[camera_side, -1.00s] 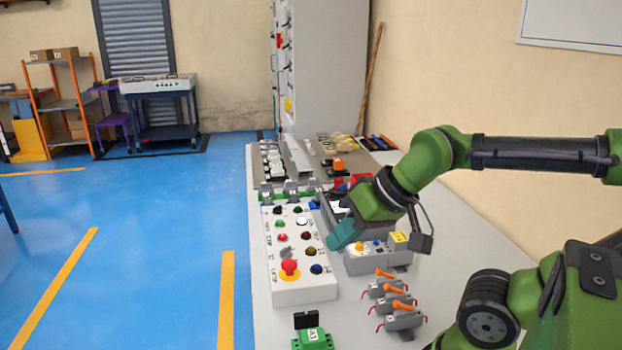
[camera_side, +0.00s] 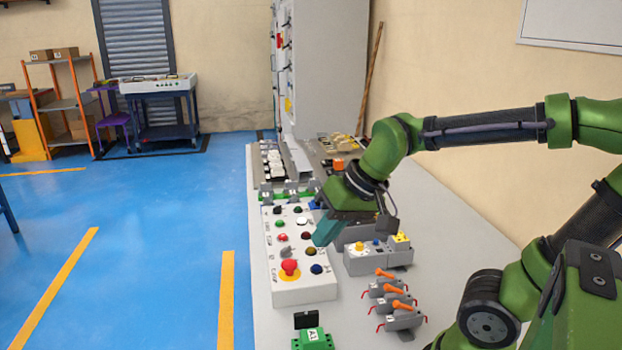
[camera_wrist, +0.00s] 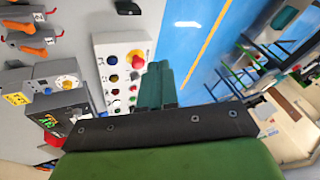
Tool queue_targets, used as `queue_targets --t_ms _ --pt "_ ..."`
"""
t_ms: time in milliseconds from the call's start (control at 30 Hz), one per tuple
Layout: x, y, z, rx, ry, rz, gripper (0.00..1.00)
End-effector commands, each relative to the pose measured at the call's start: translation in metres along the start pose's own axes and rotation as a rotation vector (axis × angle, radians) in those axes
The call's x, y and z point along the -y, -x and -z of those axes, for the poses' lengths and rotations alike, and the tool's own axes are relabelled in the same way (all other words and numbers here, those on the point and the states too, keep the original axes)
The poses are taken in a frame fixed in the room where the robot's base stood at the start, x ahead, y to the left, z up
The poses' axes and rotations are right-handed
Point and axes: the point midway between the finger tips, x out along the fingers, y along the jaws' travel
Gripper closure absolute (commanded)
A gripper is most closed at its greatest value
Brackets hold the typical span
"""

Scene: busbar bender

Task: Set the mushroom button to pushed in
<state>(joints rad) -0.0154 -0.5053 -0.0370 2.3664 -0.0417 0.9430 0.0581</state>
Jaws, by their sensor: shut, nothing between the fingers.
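The mushroom button (camera_side: 289,267) is a red head on a yellow ring at the near end of the white control box. In the wrist view the mushroom button (camera_wrist: 135,60) shows near the top of the box, in front of my fingers. I cannot tell how far in it sits. My gripper (camera_side: 321,240), with teal fingers, is shut and empty. It is over the right edge of the box, above and behind the mushroom button, apart from it. In the wrist view my gripper (camera_wrist: 158,70) points toward the box and its fingers hide part of it.
The white control box (camera_side: 305,292) carries several other coloured buttons and lamps. A grey box with a yellow knob (camera_side: 360,247) stands to its right. Orange-handled switches (camera_side: 390,289) and a green block (camera_side: 312,339) sit nearer. Open floor lies left of the table.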

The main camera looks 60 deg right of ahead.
Motion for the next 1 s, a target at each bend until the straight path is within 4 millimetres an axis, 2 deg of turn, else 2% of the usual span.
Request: queue_targets --t_ms 167,300,500,600,800,1000 --pt "0.000 -0.020 0.042 0.099 -0.297 -0.102 1.00" --pt "-0.004 -0.038 0.075 0.139 -0.609 -0.220 1.00" --pt "-0.013 -0.061 0.115 0.107 -1.116 -0.414 1.00" --pt "-0.017 -0.067 0.130 0.054 -1.352 -0.494 1.00" --pt "-0.015 -0.057 0.146 -0.054 -1.707 -0.560 1.00" --pt "-0.015 -0.053 0.143 -0.088 -1.860 -0.589 1.00"
